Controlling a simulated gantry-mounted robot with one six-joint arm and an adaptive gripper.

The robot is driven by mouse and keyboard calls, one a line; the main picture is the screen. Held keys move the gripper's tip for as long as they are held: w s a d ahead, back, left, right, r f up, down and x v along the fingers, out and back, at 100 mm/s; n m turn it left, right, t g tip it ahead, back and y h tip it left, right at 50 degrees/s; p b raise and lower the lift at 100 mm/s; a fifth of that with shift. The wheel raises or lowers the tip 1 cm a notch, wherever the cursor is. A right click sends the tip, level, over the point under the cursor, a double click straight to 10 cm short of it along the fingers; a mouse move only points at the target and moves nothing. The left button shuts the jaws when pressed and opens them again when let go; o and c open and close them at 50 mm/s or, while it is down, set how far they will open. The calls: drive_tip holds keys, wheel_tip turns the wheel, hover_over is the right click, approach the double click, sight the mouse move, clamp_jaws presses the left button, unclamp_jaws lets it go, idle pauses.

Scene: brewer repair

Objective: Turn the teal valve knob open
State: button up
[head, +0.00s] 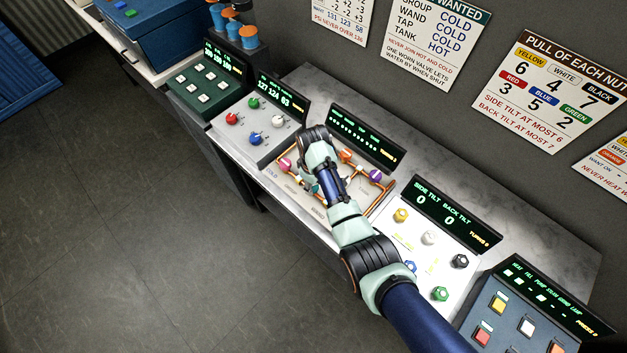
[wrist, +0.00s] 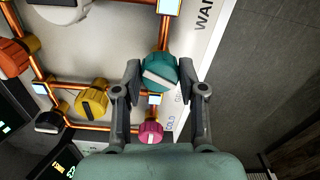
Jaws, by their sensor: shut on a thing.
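The teal valve knob (wrist: 158,72) sits on a copper pipe and has a pale bar across its face, which lies slightly tilted in the wrist view. My gripper (wrist: 160,84) is shut on the teal knob, with one finger on each side of it. In the head view my gripper and arm cover most of the valve panel (head: 321,211). Only a small bit of teal shows beside my gripper there, and the fingertips are hidden.
Around the knob are a pink knob (wrist: 151,132), a yellow knob (wrist: 91,102), an orange knob (wrist: 14,57) and a black knob (wrist: 48,122). A purple knob (head: 375,176) is right of my arm. A display (head: 366,137) stands behind the panel.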

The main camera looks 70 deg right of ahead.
drive_tip(key=m+p, duration=0.2)
drive_tip(key=m, duration=0.4)
drive_tip(key=shift+r, duration=0.1)
drive_tip(key=m+p, duration=0.1)
drive_tip(key=m, duration=0.5)
drive_tip(key=shift+w+a+m+p, duration=0.1)
drive_tip(key=shift+w+m+p, duration=0.05)
drive_tip(key=shift+m+p, duration=0.2)
drive_tip(key=shift+m, duration=0.25)
drive_tip(key=o, duration=1.1)
drive_tip(key=shift+o, duration=0.2)
wheel_tip(320, 180, up, 12)
